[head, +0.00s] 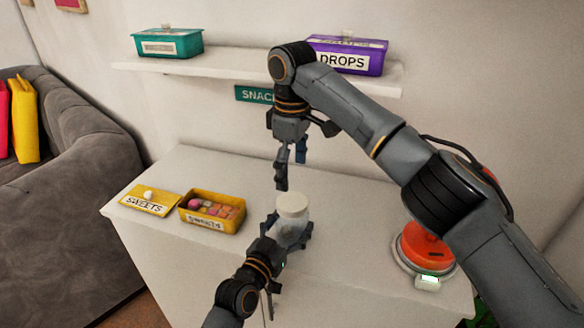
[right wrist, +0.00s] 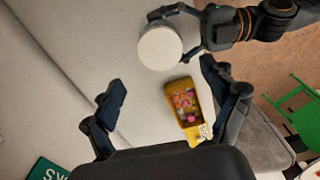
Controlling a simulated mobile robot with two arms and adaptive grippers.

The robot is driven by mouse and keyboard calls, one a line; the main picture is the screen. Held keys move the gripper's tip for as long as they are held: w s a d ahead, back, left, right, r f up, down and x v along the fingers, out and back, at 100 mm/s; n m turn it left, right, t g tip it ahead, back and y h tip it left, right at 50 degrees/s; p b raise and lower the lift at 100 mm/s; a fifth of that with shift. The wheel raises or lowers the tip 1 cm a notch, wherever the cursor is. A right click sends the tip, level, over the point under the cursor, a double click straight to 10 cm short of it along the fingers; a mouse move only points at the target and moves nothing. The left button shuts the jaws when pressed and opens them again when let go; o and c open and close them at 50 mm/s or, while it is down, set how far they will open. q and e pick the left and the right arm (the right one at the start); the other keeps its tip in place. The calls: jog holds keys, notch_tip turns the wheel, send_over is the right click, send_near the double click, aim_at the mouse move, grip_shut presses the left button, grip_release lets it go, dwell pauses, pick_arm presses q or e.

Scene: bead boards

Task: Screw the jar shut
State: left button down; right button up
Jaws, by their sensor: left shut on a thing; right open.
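A clear jar (head: 290,234) stands upright on the white counter with a white lid (head: 293,205) on its top. I cannot tell whether the lid is fully tightened. My left gripper (head: 292,240) is shut around the jar's body, below the lid. My right gripper (head: 291,183) is open and empty, pointing down above the counter, just behind and above the lid. In the right wrist view the lid (right wrist: 160,47) shows from above, beyond the space between the open fingers (right wrist: 160,85), with the left gripper's fingers around the jar.
A yellow sweets box (head: 212,222) with colourful sweets stands open left of the jar, its lid (head: 150,199) lying beside it. An orange-red round object (head: 425,243) on a scale-like base is at right. A shelf (head: 225,68) above holds a teal box (head: 168,43) and a purple box (head: 348,57).

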aim_at(292, 201)
jog(key=shift+n, duration=0.4)
jog(key=shift+f, duration=4)
jog(key=shift+c, duration=0.4)
jog(key=c, duration=1.1)
jog(key=m, duration=0.5)
jog(key=o, duration=1.2)
jog(key=shift+o, duration=0.2)
